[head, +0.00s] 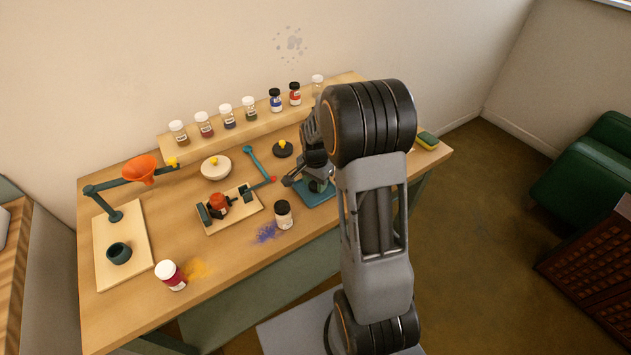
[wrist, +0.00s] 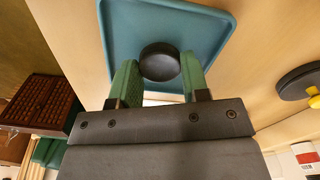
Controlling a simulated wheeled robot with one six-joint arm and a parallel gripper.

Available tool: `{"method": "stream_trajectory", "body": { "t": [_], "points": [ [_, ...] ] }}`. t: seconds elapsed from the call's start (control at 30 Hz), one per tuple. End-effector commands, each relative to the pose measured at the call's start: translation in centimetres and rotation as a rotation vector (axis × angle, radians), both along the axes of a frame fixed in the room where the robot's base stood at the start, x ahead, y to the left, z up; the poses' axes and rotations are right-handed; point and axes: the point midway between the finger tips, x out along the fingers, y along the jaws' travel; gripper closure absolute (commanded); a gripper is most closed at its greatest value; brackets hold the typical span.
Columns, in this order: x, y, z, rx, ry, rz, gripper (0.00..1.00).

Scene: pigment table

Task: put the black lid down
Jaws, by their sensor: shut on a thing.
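The black lid (wrist: 160,62) is a round dark disc between the green fingers of my gripper (wrist: 160,76) in the wrist view. The gripper is shut on it. The blue tray (wrist: 215,25) lies beneath the lid; whether the lid touches it I cannot tell. In the head view my gripper (head: 317,184) is low over the blue tray (head: 322,204) at the table's right side. My arm hides part of the tray, and the lid cannot be made out there.
A dark-topped jar (head: 283,215) stands left of the tray by blue powder. A black disc with a yellow knob (head: 282,149) lies behind. Several jars line the back shelf (head: 240,127).

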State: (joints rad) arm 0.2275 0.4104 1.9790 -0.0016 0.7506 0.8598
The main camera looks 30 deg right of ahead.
Motion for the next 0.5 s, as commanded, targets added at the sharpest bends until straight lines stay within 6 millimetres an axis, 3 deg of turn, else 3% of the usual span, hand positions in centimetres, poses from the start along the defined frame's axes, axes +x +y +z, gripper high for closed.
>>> {"method": "stream_trajectory", "body": {
  "t": [0.2,0.23,0.5],
  "points": [
    [-0.02,0.01,-0.85,0.0,0.001,0.0,0.79],
    [-0.01,0.0,-0.75,0.0,0.0,0.0,0.56],
    [-0.02,0.01,-0.68,0.0,0.0,0.0,0.32]
  ]
}}
